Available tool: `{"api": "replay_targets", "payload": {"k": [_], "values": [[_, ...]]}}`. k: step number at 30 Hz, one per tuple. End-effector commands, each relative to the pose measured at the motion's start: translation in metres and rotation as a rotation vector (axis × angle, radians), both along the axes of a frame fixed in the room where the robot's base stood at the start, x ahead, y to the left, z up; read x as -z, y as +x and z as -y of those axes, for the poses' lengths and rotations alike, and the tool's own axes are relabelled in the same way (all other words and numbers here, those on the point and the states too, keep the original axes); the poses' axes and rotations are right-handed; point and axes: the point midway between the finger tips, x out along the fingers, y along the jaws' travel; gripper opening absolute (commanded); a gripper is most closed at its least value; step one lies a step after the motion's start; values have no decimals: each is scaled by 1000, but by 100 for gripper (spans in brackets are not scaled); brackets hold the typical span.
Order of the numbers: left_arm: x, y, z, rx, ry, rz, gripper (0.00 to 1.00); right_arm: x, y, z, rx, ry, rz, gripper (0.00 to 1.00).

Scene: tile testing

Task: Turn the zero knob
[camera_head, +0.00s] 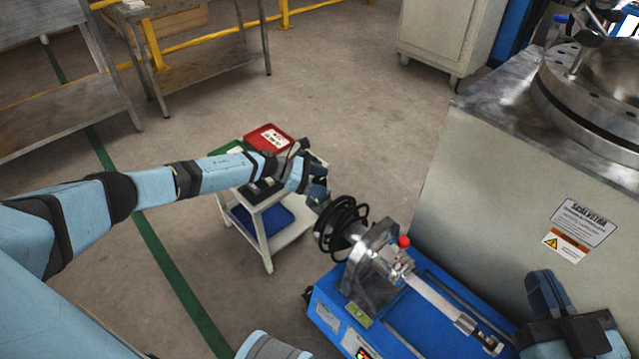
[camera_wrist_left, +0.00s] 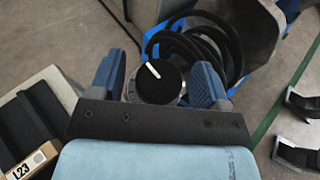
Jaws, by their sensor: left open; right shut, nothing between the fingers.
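The zero knob (camera_wrist_left: 158,86) is round and black with a white pointer line, tilted to the upper left in the left wrist view. A pale ring shows around its base. My left gripper (camera_wrist_left: 160,68) is open, with one blue finger on each side of the knob; I cannot tell whether they touch it. In the head view my left gripper (camera_head: 318,190) is at the end of the blue testing machine (camera_head: 420,310), beside the black cable coil, and the knob is mostly hidden there. My right gripper (camera_head: 545,298) is shut and empty at the lower right.
The black cable coil (camera_head: 341,226) lies close to my left gripper. A small cart (camera_head: 291,233) with a red bin (camera_head: 268,138) stands behind my left forearm. A large grey cabinet (camera_head: 490,210) stands on the right. Open floor lies between the cart and the cabinet.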

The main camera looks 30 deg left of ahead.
Motion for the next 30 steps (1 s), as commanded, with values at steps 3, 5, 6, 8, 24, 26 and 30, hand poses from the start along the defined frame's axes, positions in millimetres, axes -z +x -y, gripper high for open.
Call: {"api": "replay_targets", "payload": {"k": [3, 5, 6, 8, 24, 26, 30], "values": [[0, 1, 1, 0, 0, 0, 70, -3, 0, 0, -1, 0, 9, 0], [0, 0, 1, 0, 0, 0, 70, -4, 0, 0, -2, 0, 9, 0], [0, 0, 1, 0, 0, 0, 70, -3, 0, 0, -2, 0, 9, 0], [0, 0, 0, 0, 0, 0, 65, -3, -1, 0, -1, 0, 6, 0], [-2, 0, 0, -39, -1, 0, 20, 1, -1, -1, -5, 6, -29, 0], [-2, -1, 1, -64, -2, -1, 20, 0, -2, -2, -6, 14, -43, 0], [-3, -1, 1, -147, -1, -3, 20, -2, -6, -4, -9, 42, -89, 0]]}}
